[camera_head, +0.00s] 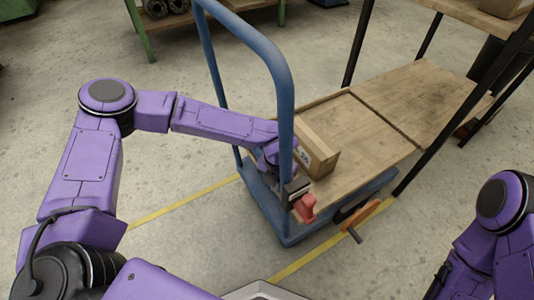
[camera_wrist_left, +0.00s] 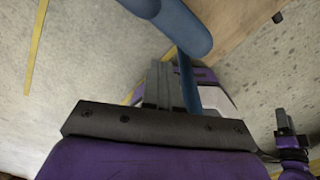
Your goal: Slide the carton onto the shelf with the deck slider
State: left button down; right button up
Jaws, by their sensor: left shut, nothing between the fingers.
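The carton (camera_head: 316,148) is a brown box with a printed label, sitting on the cart's wooden deck (camera_head: 352,150) near the blue handle. The shelf (camera_head: 420,98) is a wooden board between black posts, at the deck's far end. A red grip (camera_head: 306,208), perhaps the deck slider, sits low at the cart's handle end. My left gripper (camera_head: 296,188) is shut and empty, just above the red grip beside the blue upright. Its closed fingers show in the left wrist view (camera_wrist_left: 158,85). My right arm is at lower right; what seems its gripper (camera_wrist_left: 283,122) is small and unclear.
The blue cart handle (camera_head: 276,58) rises close to my left forearm. An orange wheel with a crank (camera_head: 361,215) is at the cart's near right side. A green-legged bench (camera_head: 140,32) stands behind. Floor left of the cart is clear, with yellow lines.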

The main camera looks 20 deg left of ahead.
pick_arm(q)
jog(key=shift+f, duration=0.15)
notch_tip(320, 180, down, 4)
jog(key=shift+f+b, duration=0.15)
jog(key=shift+b, duration=0.8)
jog(key=shift+w+d+b, duration=0.15)
jog(key=shift+w+d, duration=0.65)
jog(key=shift+w, duration=0.25)
jog(key=shift+w+d+b, duration=0.1)
jog(key=shift+w+d, duration=0.75)
jog(key=shift+w, duration=0.2)
jog(key=shift+w+d+b, duration=0.15)
jog(key=shift+w+d, duration=0.65)
jog(key=shift+w, duration=0.25)
jog(key=shift+w+d+b, duration=0.35)
jog(key=shift+w+d, duration=0.45)
jog(key=shift+w, duration=0.2)
jog(key=shift+w+d+b, duration=0.35)
jog(key=shift+w+d, duration=0.4)
jog(key=shift+w, duration=0.25)
